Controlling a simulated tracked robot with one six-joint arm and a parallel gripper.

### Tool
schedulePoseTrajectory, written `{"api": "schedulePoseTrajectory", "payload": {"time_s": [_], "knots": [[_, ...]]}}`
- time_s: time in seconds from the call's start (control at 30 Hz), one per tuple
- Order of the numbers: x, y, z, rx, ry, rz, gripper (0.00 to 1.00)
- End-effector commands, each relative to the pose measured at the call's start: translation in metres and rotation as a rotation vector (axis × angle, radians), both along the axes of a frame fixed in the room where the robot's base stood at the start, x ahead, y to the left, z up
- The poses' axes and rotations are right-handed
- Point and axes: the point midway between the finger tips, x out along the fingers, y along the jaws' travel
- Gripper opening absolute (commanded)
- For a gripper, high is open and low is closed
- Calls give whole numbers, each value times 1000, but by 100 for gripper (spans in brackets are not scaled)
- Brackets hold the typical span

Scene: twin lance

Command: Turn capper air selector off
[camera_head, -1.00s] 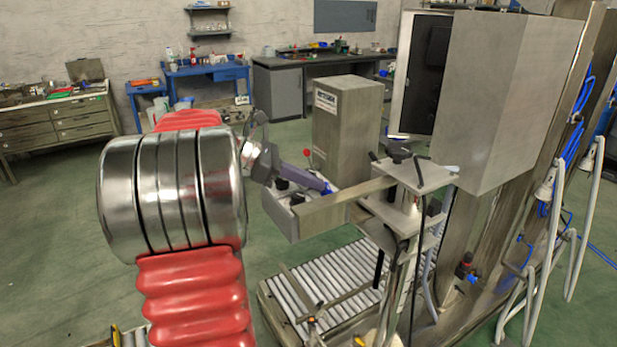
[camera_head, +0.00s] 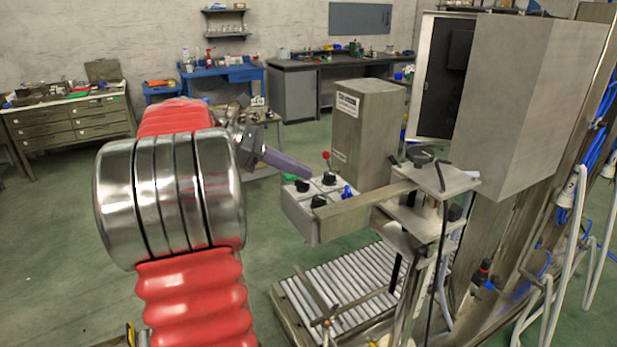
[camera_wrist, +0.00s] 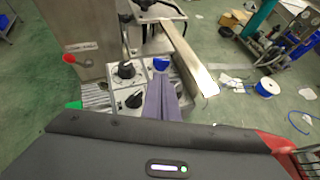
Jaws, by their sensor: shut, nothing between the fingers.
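A grey control box (camera_head: 300,222) carries several black knobs and a blue knob (camera_head: 348,192). A black knob (camera_head: 302,186) sits at its left and another (camera_head: 329,179) at the back. Labels are too small to read, so I cannot tell which is the capper air selector. My gripper (camera_head: 308,174) has purple fingers, shut and empty, above the box's left part and apart from the blue knob. In the wrist view, the shut fingers (camera_wrist: 162,82) point towards the blue knob (camera_wrist: 161,63), with black knobs (camera_wrist: 126,70) to their left.
A red-ball lever (camera_head: 326,155) rises behind the box. A metal beam (camera_head: 365,204) runs along the box's right side to a stand (camera_head: 440,178). A tall grey cabinet (camera_head: 367,125) stands behind. A roller conveyor (camera_head: 345,285) lies below.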

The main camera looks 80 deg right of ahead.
Motion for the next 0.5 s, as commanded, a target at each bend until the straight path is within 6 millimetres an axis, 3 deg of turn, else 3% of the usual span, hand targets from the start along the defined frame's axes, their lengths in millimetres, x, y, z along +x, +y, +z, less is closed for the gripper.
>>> {"api": "schedulePoseTrajectory", "payload": {"time_s": [0.37,0.5], "knots": [[7,1,4,-1,-1,5,0],[4,1,4,-1,-1,0,8]]}}
